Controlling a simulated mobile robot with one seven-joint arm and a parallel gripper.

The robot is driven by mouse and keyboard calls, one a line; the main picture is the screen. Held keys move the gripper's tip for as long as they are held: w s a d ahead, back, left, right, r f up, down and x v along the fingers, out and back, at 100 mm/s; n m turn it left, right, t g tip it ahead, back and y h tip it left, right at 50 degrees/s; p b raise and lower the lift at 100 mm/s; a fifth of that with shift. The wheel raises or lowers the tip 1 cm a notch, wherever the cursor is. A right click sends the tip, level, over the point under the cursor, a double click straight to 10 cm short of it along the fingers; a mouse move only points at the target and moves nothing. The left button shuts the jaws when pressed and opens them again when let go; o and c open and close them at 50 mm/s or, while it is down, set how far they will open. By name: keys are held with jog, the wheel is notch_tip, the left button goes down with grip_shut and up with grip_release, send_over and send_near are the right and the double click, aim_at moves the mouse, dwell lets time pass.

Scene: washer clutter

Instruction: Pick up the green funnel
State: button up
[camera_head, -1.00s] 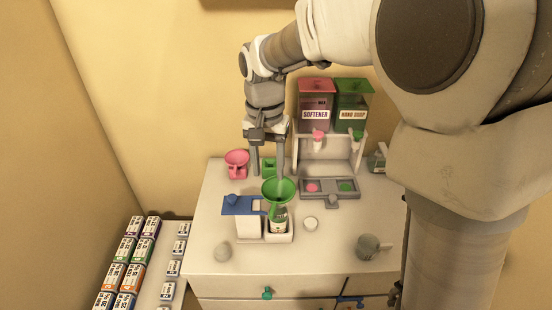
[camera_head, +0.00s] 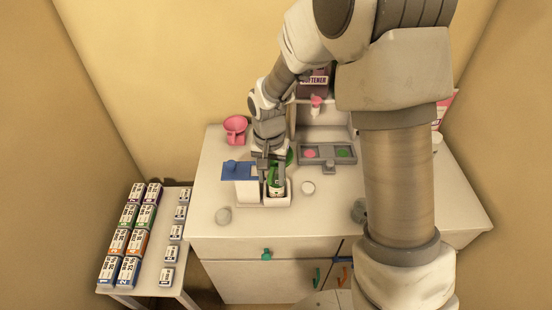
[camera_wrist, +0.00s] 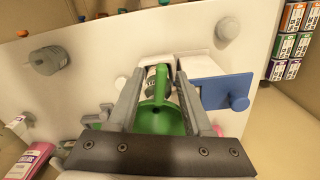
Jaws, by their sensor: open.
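The green funnel (camera_wrist: 158,119) shows in the wrist view between the two fingers of my gripper (camera_wrist: 160,76), its wide bowl toward the palm. A bottle with a white label (camera_wrist: 152,80) shows just beyond it. In the head view my gripper (camera_head: 270,180) points down over the bottle (camera_head: 276,190), which stands in a white tray (camera_head: 281,202). My gripper is open, with one finger on each side of the funnel. I cannot tell whether either finger touches it.
A white container with a blue lid (camera_head: 238,168) stands close left of the bottle. A small white round object (camera_head: 308,187) and a grey one (camera_head: 223,215) lie near the front.

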jog(key=shift+f, duration=1.1)
grip_shut()
